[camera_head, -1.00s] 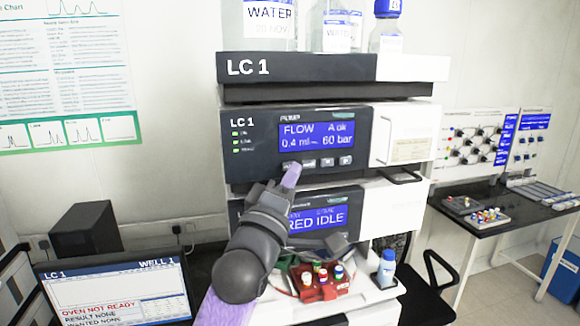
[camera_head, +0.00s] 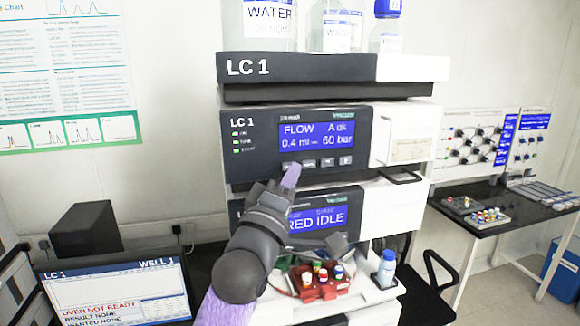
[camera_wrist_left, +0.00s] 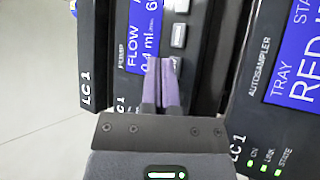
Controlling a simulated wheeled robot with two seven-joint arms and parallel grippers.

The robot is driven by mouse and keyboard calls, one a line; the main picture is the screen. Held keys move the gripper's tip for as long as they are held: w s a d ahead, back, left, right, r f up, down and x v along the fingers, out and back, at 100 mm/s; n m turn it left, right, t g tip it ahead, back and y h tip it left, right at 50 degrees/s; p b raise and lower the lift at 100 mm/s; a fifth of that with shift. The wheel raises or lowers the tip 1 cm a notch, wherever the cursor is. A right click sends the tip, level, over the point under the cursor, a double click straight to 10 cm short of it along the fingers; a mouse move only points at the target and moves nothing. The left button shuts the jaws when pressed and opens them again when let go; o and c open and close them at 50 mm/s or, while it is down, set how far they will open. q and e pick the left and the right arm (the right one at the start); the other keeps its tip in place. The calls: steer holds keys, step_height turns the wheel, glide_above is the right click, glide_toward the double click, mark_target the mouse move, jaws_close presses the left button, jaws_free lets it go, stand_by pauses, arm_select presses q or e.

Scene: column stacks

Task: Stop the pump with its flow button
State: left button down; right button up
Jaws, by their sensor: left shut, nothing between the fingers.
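The pump module (camera_head: 262,128) is the dark-fronted unit in the LC 1 stack. Its blue display (camera_head: 317,135) reads FLOW 0.4 ml, 60 bar, A ok. A row of small grey buttons (camera_head: 327,162) runs below the display; two grey buttons also show in the left wrist view (camera_wrist_left: 178,36). My left gripper (camera_head: 292,172) is shut and empty, its purple fingertips at the left end of the button row. In the left wrist view the fingertips (camera_wrist_left: 162,62) lie over the panel beside the display and hide the button there. Whether they touch it I cannot tell. My right gripper is not in view.
Below the pump is the autosampler, its display (camera_head: 318,219) partly covered by my left arm. A red vial tray (camera_head: 318,291) and a blue-capped bottle (camera_head: 386,268) stand lower. A monitor (camera_head: 120,290) is at lower left. Bottles stand on top of the stack.

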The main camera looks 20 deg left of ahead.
arm_select(q)
steer(key=shift+w+a, duration=0.1)
stand_by(0.3)
steer(key=shift+w+a, duration=0.15)
steer(key=shift+w, duration=0.1)
steer(key=shift+w+a, duration=0.2)
steer(key=shift+w, duration=0.1)
stand_by(0.7)
steer(key=shift+s, duration=0.1)
steer(key=shift+s+d+p, duration=0.45)
steer(key=shift+s+p, duration=0.1)
steer(key=shift+s, duration=0.05)
steer(key=s+d+p, duration=0.1)
steer(key=s, duration=0.1)
steer(key=s+d+p, duration=0.1)
steer(key=s, duration=0.1)
steer(key=shift+d, duration=0.4)
